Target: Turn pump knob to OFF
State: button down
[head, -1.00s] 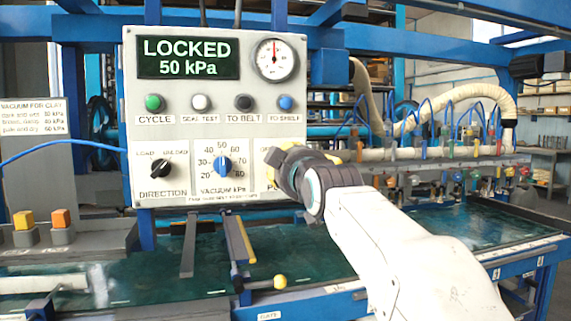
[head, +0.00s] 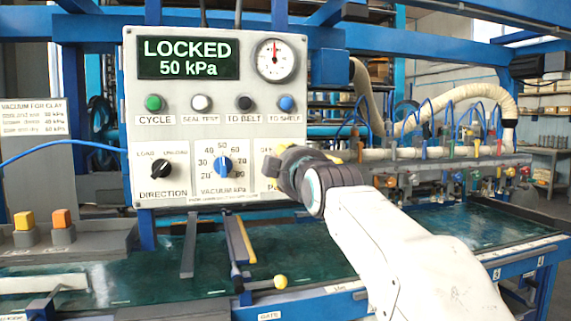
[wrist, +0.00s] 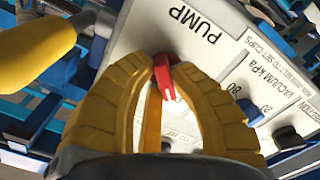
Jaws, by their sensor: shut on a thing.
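The red pump knob (wrist: 165,82) shows in the wrist view between the fingertips, on the white panel beside the upside-down word PUMP. My gripper (wrist: 168,66) has its two yellow fingers closed around it, one on each side. In the head view my gripper (head: 276,168) is at the lower right of the control panel (head: 213,104) and covers the pump knob and most of its label. The OFF mark cannot be read clearly in either view.
The blue vacuum knob (head: 222,167) and black direction knob (head: 160,169) sit left of my gripper. Push buttons line the row above, under a gauge (head: 276,60) and a display (head: 188,58) reading LOCKED 50 kPa. A green belt surface lies below.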

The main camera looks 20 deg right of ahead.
jog(key=shift+r, duration=0.2)
jog(key=c, duration=1.1)
grip_release()
jog(key=shift+a+f, duration=0.1)
jog(key=shift+f, duration=0.05)
jog(key=shift+s, duration=0.15)
jog(key=s, duration=1.1)
jog(key=shift+s, duration=0.4)
jog(key=shift+p, duration=0.45)
